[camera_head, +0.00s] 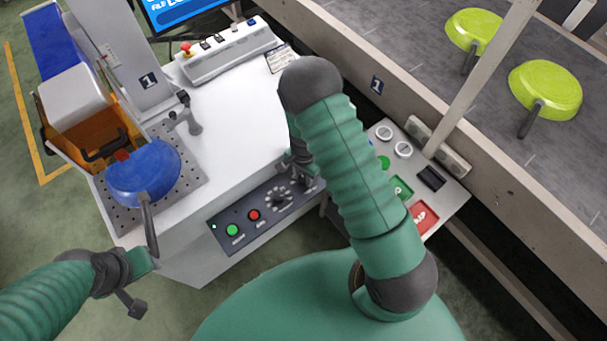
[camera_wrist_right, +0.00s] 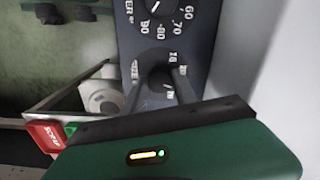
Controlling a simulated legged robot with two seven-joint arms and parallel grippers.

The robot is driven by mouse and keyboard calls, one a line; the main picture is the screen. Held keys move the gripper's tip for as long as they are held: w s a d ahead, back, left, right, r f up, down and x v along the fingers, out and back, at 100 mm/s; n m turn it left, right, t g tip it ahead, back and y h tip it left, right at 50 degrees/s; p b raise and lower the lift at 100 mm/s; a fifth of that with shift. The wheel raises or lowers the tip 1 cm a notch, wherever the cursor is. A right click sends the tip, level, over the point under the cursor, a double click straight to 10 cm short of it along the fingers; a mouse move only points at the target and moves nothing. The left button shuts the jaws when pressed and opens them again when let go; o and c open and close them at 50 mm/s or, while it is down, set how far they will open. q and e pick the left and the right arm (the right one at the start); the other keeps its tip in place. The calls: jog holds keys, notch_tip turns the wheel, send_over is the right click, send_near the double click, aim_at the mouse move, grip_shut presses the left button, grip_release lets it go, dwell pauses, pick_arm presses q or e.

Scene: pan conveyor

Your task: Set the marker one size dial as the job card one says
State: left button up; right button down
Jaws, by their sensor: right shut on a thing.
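The marker one front panel (camera_head: 262,212) is dark, with a green button, a red button and a power dial (camera_head: 279,197). In the right wrist view the power dial (camera_wrist_right: 158,6) shows at the top, its scale partly cut off. My right gripper (camera_head: 301,170) is at the panel's right end. In the right wrist view its fingers (camera_wrist_right: 160,82) are shut on the size dial (camera_wrist_right: 160,80), whose scale they partly hide. A small printed card (camera_head: 281,58), perhaps the job card, lies at the back; its text is unreadable. My left gripper (camera_head: 148,258) is by the blue pan's handle; its jaws are unclear.
A blue pan (camera_head: 144,174) sits on the perforated plate (camera_head: 194,187) at left. A control box (camera_head: 230,50) with a red knob is behind. A button panel (camera_head: 445,195) stands right of my right arm. The conveyor (camera_head: 480,95) carries two lime pans.

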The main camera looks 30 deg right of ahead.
aim_at(303, 177)
jog(key=shift+w+m, duration=0.15)
jog(key=shift+m, duration=0.35)
jog(key=c, duration=1)
grip_release()
notch_tip(303, 177, up, 17)
jog(key=p, duration=0.2)
jog(key=shift+f, duration=0.15)
